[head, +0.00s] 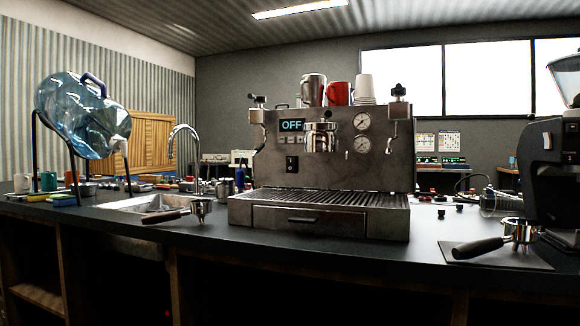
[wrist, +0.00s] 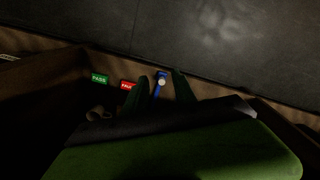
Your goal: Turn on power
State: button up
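The espresso machine (head: 335,150) stands upright on the counter in the head view. Its small display (head: 291,125) reads OFF. A dark switch (head: 292,163) sits on the front panel below the display and a row of small buttons (head: 290,141). Two round gauges (head: 362,133) are to the right. My gripper does not show in the head view. In the wrist view my gripper (wrist: 163,80) has two dark fingers spread apart, with a gap between them. A blue item with a pale round spot (wrist: 161,82) shows in that gap; I cannot tell its distance. The machine is not recognisable there.
A portafilter (head: 195,208) lies left of the machine by the sink (head: 150,203). Another portafilter (head: 510,235) lies on a mat at right, near the grinder (head: 550,165). A large water bottle (head: 80,115) stands tilted at left. The wrist view shows green PASS (wrist: 99,79) and red (wrist: 128,86) tags.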

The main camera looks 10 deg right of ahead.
notch_tip(320, 180, up, 14)
jog(key=p, duration=1.3)
jog(key=shift+s+f, duration=0.1)
jog(key=shift+f, duration=0.15)
grip_shut()
jog(key=shift+f, duration=0.35)
